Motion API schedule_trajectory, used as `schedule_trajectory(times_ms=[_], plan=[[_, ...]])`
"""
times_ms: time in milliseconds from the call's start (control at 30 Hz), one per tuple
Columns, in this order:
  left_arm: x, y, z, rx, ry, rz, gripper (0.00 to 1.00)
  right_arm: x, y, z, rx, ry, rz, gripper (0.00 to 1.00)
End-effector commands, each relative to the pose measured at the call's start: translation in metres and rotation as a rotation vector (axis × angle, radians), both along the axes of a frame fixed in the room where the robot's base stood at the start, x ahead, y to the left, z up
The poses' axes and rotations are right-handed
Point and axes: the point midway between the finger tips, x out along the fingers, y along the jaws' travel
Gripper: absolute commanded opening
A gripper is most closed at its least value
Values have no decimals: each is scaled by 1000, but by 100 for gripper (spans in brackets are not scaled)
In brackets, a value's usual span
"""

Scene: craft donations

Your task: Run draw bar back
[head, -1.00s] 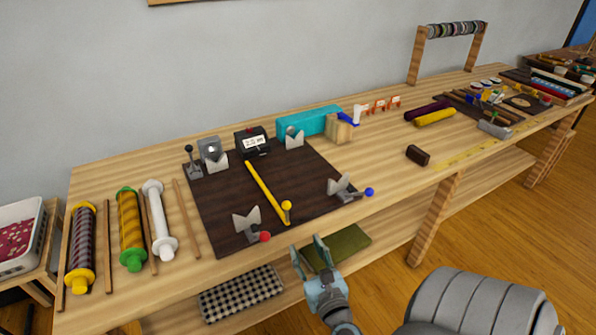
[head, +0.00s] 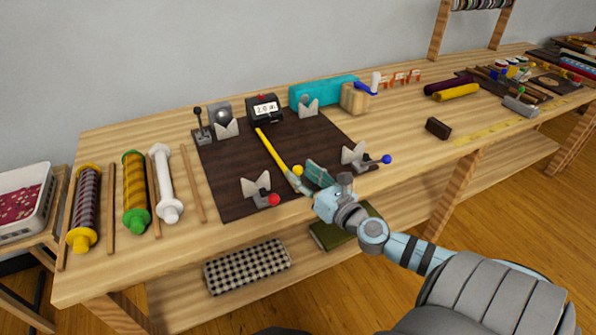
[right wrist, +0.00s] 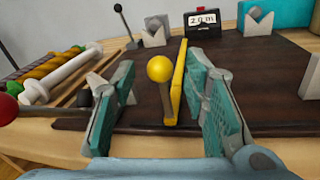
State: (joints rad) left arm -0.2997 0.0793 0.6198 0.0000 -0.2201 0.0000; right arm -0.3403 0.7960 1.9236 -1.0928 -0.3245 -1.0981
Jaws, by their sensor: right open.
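The draw bar is a long yellow bar (head: 268,147) on a dark brown board (head: 228,178); a yellow ball knob (head: 297,170) on a short post stands at its near end. My right gripper (head: 306,177) is open at the near edge of the board. In the right wrist view the yellow knob (right wrist: 159,68) and its post (right wrist: 169,103) stand between the two teal fingers, with gaps on both sides. The fingers do not appear to touch it. The bar's near end in the head view is partly hidden by my gripper. My left gripper is not in view.
A grey bracket with a red knob (head: 274,199) sits left of my gripper, one with a blue knob (head: 387,159) to its right. A black counter (head: 264,109), a lever (head: 200,128) and a turquoise block (head: 322,92) stand at the back. Rollers (head: 135,190) lie left.

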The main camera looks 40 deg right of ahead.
Motion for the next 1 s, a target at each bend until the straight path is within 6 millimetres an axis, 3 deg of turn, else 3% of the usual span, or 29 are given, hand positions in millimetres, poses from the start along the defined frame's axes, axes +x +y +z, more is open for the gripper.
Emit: schedule_trajectory(times_ms=[167,433,467,700,1000], plan=[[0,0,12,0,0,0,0,22,-3,2,0,2,-4,41],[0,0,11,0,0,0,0,25,-2,0,-2,2,-2,41],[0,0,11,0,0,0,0,25,-2,0,-2,2,-2,39],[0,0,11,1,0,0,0,25,-2,0,-2,3,-1,1],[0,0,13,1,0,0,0,24,-2,0,-2,3,-5,0]])
